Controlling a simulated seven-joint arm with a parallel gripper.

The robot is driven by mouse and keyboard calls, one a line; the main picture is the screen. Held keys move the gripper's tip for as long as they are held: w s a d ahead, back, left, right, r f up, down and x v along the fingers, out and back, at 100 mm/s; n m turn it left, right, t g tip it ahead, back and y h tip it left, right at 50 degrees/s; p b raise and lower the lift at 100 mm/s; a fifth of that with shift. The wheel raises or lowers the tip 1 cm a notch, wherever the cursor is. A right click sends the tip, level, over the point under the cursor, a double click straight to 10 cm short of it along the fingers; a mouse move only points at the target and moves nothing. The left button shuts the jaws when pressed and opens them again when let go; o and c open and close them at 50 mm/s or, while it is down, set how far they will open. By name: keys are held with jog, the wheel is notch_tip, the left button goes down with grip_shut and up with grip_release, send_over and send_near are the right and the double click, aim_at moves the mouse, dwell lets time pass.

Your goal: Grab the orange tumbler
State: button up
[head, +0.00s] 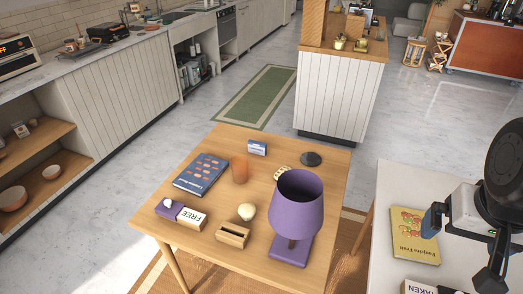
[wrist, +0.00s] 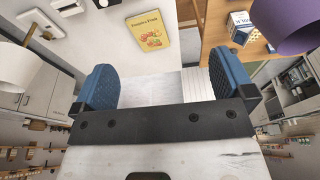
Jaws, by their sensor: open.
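The orange tumbler (head: 240,170) stands upright on the wooden table (head: 335,165), right of a blue book. It looks slightly see-through. I cannot make it out in the wrist view. My gripper (head: 433,221) is at the right of the head view, over the white table and well apart from the tumbler. In the wrist view its two blue finger pads (wrist: 153,85) are spread wide with nothing between them.
A purple lamp (head: 297,205) stands right of the tumbler, on my gripper's side. Near the tumbler are the blue book (head: 201,174), a small blue-white box (head: 257,148) and a wooden slotted block (head: 233,234). A yellow book (head: 414,234) lies on the white table (head: 390,190).

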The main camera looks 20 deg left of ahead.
jog(key=w+a+r+n+t+h, duration=0.1)
jog(key=w+r+t, duration=0.15)
jog(key=w, duration=0.55)
jog(key=w+a+r+t, duration=0.2)
jog(key=w+r, duration=0.1)
jog(key=w, duration=0.6)
jog(key=w+a+r+n+t+y, duration=0.2)
jog(key=w+a+r+n+t, duration=0.15)
jog(key=w+a, duration=0.75)
jog(key=n+g+y, duration=0.6)
jog(key=n+y, duration=0.4)
jog(key=y, duration=0.2)
send_over(240, 170)
jog(key=d, duration=0.5)
notch_tip(240, 170, down, 8)
notch_tip(240, 170, down, 31)
jog(key=shift+w+f, duration=0.2)
jog(key=shift+w, duration=0.2)
